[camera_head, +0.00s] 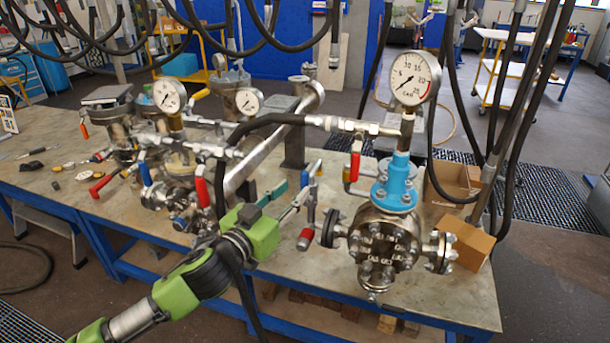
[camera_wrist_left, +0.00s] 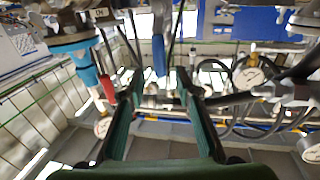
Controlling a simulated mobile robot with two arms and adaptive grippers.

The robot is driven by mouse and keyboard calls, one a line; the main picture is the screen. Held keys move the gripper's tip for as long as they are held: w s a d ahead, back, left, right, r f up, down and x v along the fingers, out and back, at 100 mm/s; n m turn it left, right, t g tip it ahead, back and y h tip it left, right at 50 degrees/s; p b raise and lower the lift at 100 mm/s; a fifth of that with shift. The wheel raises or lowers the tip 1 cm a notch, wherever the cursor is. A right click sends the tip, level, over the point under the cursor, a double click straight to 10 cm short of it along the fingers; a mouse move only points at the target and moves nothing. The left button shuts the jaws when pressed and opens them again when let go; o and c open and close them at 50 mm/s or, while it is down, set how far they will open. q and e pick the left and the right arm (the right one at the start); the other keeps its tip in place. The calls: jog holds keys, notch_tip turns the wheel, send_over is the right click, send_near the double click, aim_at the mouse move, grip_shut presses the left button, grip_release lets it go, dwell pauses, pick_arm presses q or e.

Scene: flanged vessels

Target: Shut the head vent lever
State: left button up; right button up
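The flanged vessel (camera_head: 385,240) with a light-blue neck (camera_head: 397,185) stands at the table's right. A red lever (camera_head: 355,163) hangs upright beside the neck, below a hose fitting. A blue-handled lever (camera_head: 313,168) stands left of the vessel. I cannot tell for sure which is the head vent lever. My left gripper (camera_head: 293,196) is left of the vessel, close to the blue lever. In the left wrist view its fingers (camera_wrist_left: 160,97) are apart, with the blue lever (camera_wrist_left: 158,55) in line with the gap. Contact cannot be judged. The red lever (camera_wrist_left: 107,88) shows outside the left finger. My right gripper is not visible.
A large gauge (camera_head: 410,78) tops the vessel. A black hose (camera_head: 262,121) runs to the fitting above the red lever. More valves and gauges crowd the left. Cardboard boxes (camera_head: 467,242) stand right of the vessel. The table front has bare room.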

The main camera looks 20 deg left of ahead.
aim_at(302, 182)
pick_arm(q)
jog(key=shift+p+x, duration=0.65)
jog(key=shift+x, duration=2.55)
grip_shut()
